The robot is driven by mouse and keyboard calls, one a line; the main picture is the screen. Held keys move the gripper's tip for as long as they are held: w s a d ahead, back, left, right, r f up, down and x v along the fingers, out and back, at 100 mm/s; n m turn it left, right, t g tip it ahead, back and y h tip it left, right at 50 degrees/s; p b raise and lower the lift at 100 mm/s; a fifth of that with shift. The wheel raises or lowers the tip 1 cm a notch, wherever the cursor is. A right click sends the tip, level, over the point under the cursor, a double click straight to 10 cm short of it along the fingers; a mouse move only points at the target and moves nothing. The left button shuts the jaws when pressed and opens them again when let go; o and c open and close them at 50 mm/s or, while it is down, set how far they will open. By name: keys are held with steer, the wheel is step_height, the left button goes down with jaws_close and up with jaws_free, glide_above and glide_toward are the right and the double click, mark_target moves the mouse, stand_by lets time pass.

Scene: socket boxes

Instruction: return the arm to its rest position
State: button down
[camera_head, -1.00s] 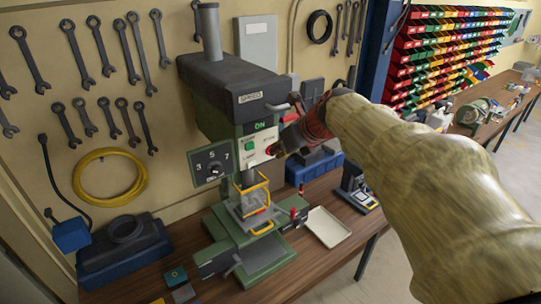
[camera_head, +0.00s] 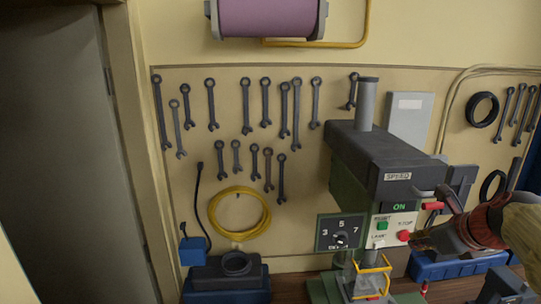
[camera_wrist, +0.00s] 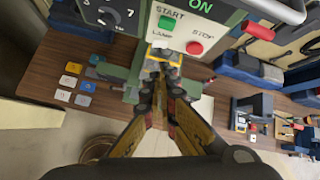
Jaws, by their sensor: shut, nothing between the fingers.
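My gripper (camera_head: 418,242) is at the right edge of the head view, with part of my arm cut off by the frame. Its fingers are together and empty, in front of the drill press (camera_head: 385,150) and close to its control panel. I cannot tell whether they touch the panel. In the wrist view my gripper (camera_wrist: 160,88) points at the machine, just below the green START button (camera_wrist: 167,23) and the red STOP button (camera_wrist: 194,47). The red button also shows in the head view (camera_head: 404,236), right beside the fingertips.
Wrenches (camera_head: 265,100) and a yellow cable coil (camera_head: 239,214) hang on the wall panel. A blue-based black box (camera_head: 228,276) stands left of the press. Small coloured tiles (camera_wrist: 68,81) lie on the wooden bench (camera_wrist: 35,80). Open floor (camera_wrist: 28,115) shows in front of the bench.

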steer(key=s+a+f+n+g+b, duration=0.1)
steer(key=s+a+f+n+b, duration=0.5)
steer(key=f+n, duration=0.4)
steer(key=s+a+f+n+g+b, duration=0.1)
steer(key=s+a+f+n+b, duration=0.5)
steer(key=f, duration=0.8)
steer(key=s+a+f+n+g+b, duration=0.1)
steer(key=s+a+f+n+b, duration=0.5)
steer(key=s+f+n+b, duration=0.3)
step_height(320, 180, down, 3)
steer(key=n+b, duration=0.4)
steer(key=n, duration=0.2)
steer(key=shift+f+n, duration=0.15)
steer(key=shift+n, duration=0.15)
